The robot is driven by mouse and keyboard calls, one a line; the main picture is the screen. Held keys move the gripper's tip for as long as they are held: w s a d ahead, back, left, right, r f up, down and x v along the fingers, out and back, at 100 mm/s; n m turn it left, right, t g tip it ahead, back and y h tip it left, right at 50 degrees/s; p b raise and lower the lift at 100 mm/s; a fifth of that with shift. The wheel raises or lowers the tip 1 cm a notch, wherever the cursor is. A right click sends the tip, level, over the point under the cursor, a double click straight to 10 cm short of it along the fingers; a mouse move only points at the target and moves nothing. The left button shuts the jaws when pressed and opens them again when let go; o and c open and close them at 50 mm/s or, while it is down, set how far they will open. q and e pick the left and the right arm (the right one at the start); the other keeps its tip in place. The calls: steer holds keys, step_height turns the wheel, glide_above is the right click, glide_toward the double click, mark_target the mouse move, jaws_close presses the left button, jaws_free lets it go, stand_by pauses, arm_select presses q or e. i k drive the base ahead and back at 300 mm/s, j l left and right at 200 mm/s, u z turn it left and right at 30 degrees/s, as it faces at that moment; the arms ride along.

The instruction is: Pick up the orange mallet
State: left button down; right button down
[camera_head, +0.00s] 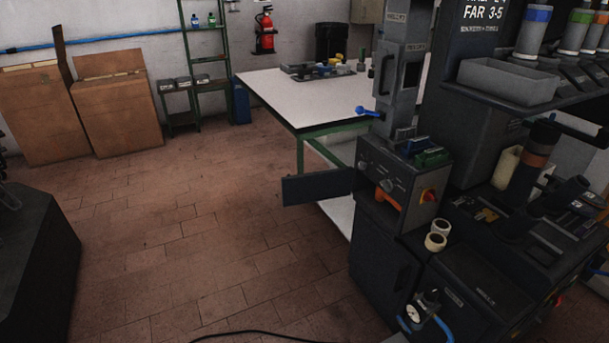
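I cannot make out an orange mallet with certainty. Neither of my grippers is in view.
A white-topped table (290,100) with green legs holds a tray of small items (325,70). Two tape rolls (437,236) sit on the dark cabinet (385,262). A dark block (35,255) stands at the left. The brick floor (200,235) between is mostly clear; a cable crosses its front.

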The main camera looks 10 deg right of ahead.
mark_target(379, 195)
steer(key=i+j+u, duration=0.4)
steer(key=i+j, duration=0.15)
steer(key=i+j+u, duration=0.1)
steer(key=i, duration=0.25)
steer(key=i+j+u, duration=0.15)
steer(key=i+j, duration=0.15)
steer(key=i+j+u, duration=0.1)
steer(key=i, duration=0.35)
steer(key=i+z, duration=0.4)
steer(key=i+j+z, duration=0.25)
steer(key=i+z, duration=0.15)
steer(key=i, duration=0.2)
steer(key=i+z, duration=0.2)
steer(key=z, duration=0.25)
steer(key=i+j+z, duration=0.1)
steer(key=z, duration=0.4)
steer(key=i+j+z, duration=0.2)
steer(key=z, duration=0.25)
steer(key=i+j+z, duration=0.2)
steer(key=z, duration=0.25)
steer(key=i+j+z, duration=0.15)
steer(key=j+z, duration=0.15)
steer(key=z, duration=0.15)
steer(key=i+j+z, duration=0.15)
steer(key=j+z, duration=0.25)
steer(key=i+j+z, duration=0.15)
steer(key=z, duration=0.25)
steer(key=k+j+z, duration=0.2)
steer(key=k+j, duration=0.2)
